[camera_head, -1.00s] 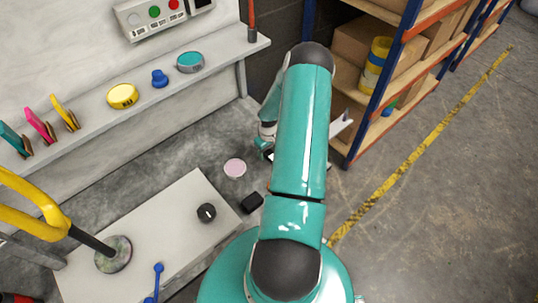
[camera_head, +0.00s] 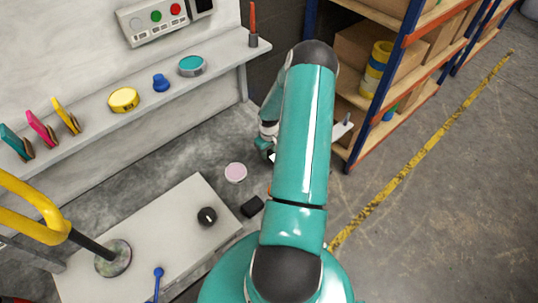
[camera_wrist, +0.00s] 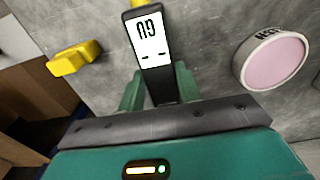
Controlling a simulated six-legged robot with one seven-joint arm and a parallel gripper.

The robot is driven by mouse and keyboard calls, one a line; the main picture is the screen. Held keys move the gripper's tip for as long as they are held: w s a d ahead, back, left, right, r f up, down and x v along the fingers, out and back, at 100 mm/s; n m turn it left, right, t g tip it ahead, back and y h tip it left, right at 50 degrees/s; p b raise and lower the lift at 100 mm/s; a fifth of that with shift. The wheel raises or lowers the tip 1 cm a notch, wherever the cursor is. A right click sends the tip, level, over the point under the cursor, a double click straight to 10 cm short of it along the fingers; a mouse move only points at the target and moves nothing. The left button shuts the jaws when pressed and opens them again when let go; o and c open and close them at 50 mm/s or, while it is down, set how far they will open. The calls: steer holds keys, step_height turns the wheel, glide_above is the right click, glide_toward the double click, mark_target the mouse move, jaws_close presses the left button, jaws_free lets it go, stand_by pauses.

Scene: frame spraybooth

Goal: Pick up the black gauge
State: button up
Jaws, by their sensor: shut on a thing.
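The black gauge (camera_wrist: 138,22), a slim black body with a white digital display, stands between the teal fingers of my gripper (camera_wrist: 158,88) in the wrist view. My gripper is shut on its lower part, with a finger on each side. The display end points away from the wrist. I cannot tell whether the gauge touches the floor. In the head view my arm hides the gauge and most of the gripper.
A pink-topped disc (camera_wrist: 272,62) lies right of the gauge, and a yellow object (camera_wrist: 75,58) lies left. A black block (camera_head: 252,206) is on the floor. A grey platform (camera_head: 150,228) with a black knob (camera_head: 207,217) stands left; shelving (camera_head: 378,100) stands right.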

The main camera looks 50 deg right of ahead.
steer(key=s+a+r, duration=0.6)
steer(key=a+r, duration=0.4)
steer(key=a, duration=0.2)
steer(key=shift+s+a+r, duration=0.15)
steer(key=shift+s+r, duration=0.1)
steer(key=shift+s, duration=0.1)
